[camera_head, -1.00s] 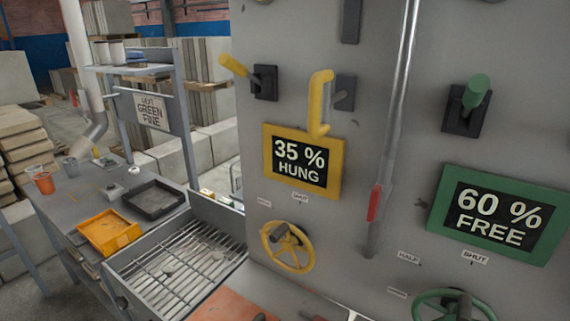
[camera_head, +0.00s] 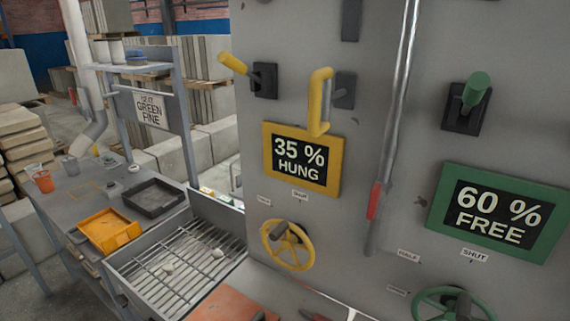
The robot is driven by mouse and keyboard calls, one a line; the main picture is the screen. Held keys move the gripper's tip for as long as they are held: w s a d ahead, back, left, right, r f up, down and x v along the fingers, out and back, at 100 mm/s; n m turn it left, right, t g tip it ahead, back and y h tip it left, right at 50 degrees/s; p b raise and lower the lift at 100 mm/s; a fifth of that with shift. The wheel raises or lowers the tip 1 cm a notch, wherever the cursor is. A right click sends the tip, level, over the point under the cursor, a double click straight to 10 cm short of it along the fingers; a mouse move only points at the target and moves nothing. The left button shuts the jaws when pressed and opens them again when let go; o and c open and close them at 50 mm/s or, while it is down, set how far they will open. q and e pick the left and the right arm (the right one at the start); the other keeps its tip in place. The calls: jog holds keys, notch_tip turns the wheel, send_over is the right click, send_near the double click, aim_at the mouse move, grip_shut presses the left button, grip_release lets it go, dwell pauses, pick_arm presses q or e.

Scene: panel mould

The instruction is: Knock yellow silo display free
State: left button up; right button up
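The yellow-framed display (camera_head: 301,160) on the grey panel reads "35 % HUNG". Just above it a yellow handle (camera_head: 318,103) hangs from a dark bracket, its lower end at the display's top edge. A yellow lever (camera_head: 233,63) on a black mount sticks out at the upper left. A yellow handwheel (camera_head: 288,246) sits below the display. On the right, the green-framed display (camera_head: 491,214) reads "60 % FREE", with a green lever (camera_head: 476,91) above and a green handwheel (camera_head: 452,303) below. Neither of my grippers is in view.
A metal grate tray (camera_head: 185,262) stands below left of the panel. The bench beside it holds an orange tray (camera_head: 109,230), a black tray (camera_head: 152,198) and cups. A metal rod with a red grip (camera_head: 374,201) stands against the panel between the displays.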

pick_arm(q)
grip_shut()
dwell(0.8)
